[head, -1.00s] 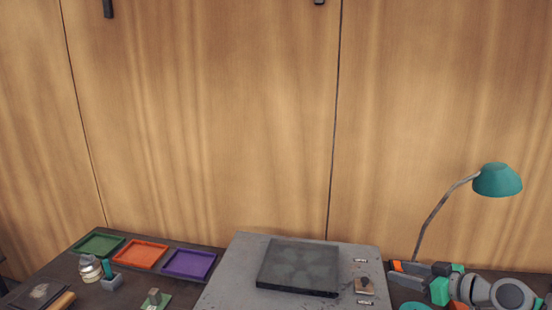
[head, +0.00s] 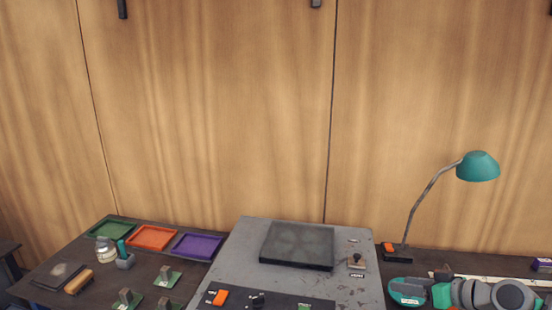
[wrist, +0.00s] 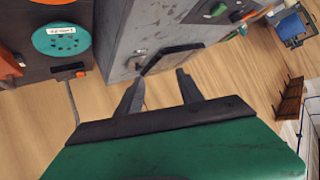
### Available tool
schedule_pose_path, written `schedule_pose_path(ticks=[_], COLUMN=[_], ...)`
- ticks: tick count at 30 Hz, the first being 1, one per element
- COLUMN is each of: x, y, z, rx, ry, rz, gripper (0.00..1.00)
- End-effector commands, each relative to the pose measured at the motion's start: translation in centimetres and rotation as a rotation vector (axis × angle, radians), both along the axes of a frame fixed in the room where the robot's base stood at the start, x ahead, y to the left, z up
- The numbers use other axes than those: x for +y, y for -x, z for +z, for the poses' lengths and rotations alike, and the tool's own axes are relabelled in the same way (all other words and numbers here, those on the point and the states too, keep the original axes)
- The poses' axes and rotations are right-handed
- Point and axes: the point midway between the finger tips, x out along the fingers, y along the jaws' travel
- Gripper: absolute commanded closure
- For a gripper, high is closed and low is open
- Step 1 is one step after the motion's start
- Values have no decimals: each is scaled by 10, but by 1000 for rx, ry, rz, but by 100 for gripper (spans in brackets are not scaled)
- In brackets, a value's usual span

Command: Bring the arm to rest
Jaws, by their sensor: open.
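My gripper (wrist: 160,84) is open in the wrist view, with its two dark fingers apart and nothing between them. I cannot tell whether a fingertip touches the cabinet. In the head view my grey and green arm (head: 510,295) lies at the lower right, over the right side of the bench. The gripper's fingers are not clear in that view. No flanged pipe can be made out.
The grey worktop (head: 245,250) bears a dark square plate (head: 298,246). Green (head: 112,229), orange (head: 151,237) and purple (head: 198,245) trays stand at the left. A teal lamp (head: 477,167) rises behind my arm. A teal disc (wrist: 62,40) is near my gripper.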

Motion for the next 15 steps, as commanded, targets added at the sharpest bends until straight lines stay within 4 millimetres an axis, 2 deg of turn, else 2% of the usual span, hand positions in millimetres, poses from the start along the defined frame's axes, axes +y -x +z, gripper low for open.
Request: schedule_pose_path(ticks=[5,8,11,14,15], x=[-13,-18,-22,-26,-28], y=[19,38,63,99,117], z=[-45,-76,-108,-135,-144], rx=[209,351,505,682,758], ry=[-51,-85,-119,-146,-153], rz=[-106,-183,-271,-385,-442], gripper=[56,56,56,56,56])
